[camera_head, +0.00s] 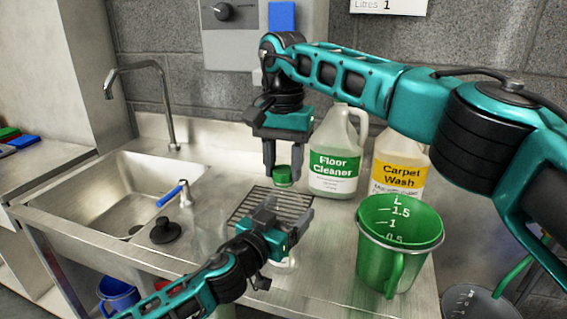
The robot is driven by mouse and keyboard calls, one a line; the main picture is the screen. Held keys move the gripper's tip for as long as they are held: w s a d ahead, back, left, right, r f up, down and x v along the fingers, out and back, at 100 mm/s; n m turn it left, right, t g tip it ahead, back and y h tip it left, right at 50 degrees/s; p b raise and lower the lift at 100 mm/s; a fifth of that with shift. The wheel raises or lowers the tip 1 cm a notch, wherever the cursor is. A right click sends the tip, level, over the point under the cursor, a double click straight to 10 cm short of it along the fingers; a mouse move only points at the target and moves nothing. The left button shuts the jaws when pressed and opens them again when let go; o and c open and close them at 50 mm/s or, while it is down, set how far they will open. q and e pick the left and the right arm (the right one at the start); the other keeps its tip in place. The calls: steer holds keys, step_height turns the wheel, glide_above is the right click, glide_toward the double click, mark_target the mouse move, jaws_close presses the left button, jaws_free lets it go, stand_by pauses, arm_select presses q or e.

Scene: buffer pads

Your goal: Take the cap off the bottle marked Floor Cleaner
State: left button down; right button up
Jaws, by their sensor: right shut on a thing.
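The Floor Cleaner bottle (334,163), white with a green label, stands upright at the back of the steel counter. Its neck top shows no cap. My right gripper (283,172) is left of the bottle, pointing down, shut on a green cap (282,177) between its fingertips. The cap is apart from the bottle. My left gripper (266,212) is lower down, over the drain grate; its fingers are dark and overlap the grate, so its opening is unclear.
The Carpet Wash bottle (400,165) stands right of the Floor Cleaner, its top hidden behind my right arm. A green measuring jug (385,262) stands at the front right. A sink (110,200) with a tap (165,105) is at left. A black plug (165,231) lies beside it.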

mark_target(284, 169)
steer(key=shift+r, duration=0.1)
steer(key=shift+r, duration=1)
steer(key=shift+r, duration=2)
arm_select(q)
jaws_free()
steer(key=shift+s, duration=0.1)
steer(key=v, duration=1.2)
arm_select(e)
steer(key=shift+f, duration=0.2)
